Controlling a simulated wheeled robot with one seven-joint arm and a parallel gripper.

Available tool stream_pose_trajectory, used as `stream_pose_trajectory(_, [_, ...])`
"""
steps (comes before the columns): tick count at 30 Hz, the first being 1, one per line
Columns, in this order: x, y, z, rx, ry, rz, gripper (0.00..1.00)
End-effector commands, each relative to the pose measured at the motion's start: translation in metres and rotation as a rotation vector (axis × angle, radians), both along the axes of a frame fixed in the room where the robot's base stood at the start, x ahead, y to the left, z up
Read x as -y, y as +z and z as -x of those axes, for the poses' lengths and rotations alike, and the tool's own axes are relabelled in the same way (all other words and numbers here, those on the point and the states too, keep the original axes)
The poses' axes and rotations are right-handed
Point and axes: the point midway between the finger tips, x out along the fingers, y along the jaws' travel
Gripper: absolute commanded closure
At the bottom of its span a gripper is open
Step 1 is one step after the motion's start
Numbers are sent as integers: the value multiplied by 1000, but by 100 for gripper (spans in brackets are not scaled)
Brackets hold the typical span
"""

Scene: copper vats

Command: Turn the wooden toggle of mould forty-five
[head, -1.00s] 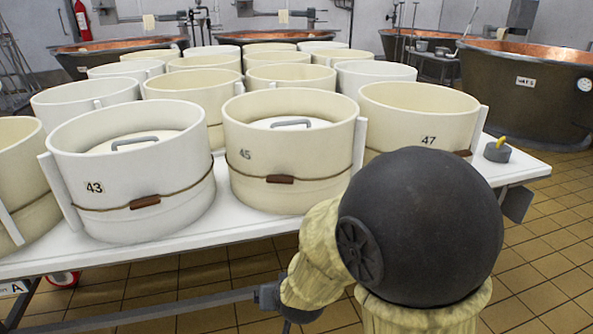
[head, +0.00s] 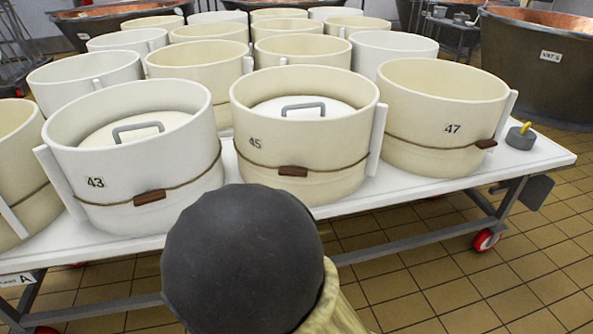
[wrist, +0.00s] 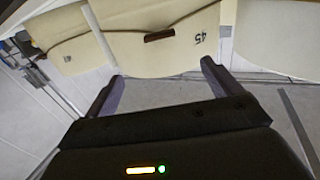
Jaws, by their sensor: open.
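Mould forty-five (head: 330,135) is a cream drum with a black 45 on its front and a grey-handled lid inside. A thin cord circles it, with a small brown wooden toggle (head: 293,171) lying roughly level at the front. In the wrist view, the picture is turned over; the toggle (wrist: 160,36) shows beyond the fingertips, next to the 45 on the mould wall (wrist: 165,60). My gripper (wrist: 160,69) is open and empty, its two dark fingers pointing at the mould, apart from the toggle. In the head view my dark round arm joint stands in front and the gripper is hidden.
Mould 43 (head: 110,165) stands left, mould 47 (head: 430,120) right, both with cords and toggles. Several moulds stand behind on the white table (head: 420,190). A grey weight (head: 520,138) lies at the right end. Copper vats stand behind; the tiled floor at right is clear.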

Motion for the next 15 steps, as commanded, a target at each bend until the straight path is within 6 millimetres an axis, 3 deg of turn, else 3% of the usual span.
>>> stream_pose_trajectory(8, [2, 1, -4, -2, -3, 1, 10])
stream_pose_trajectory(15, [2, 4, -20, -2, -1, 4, 10])
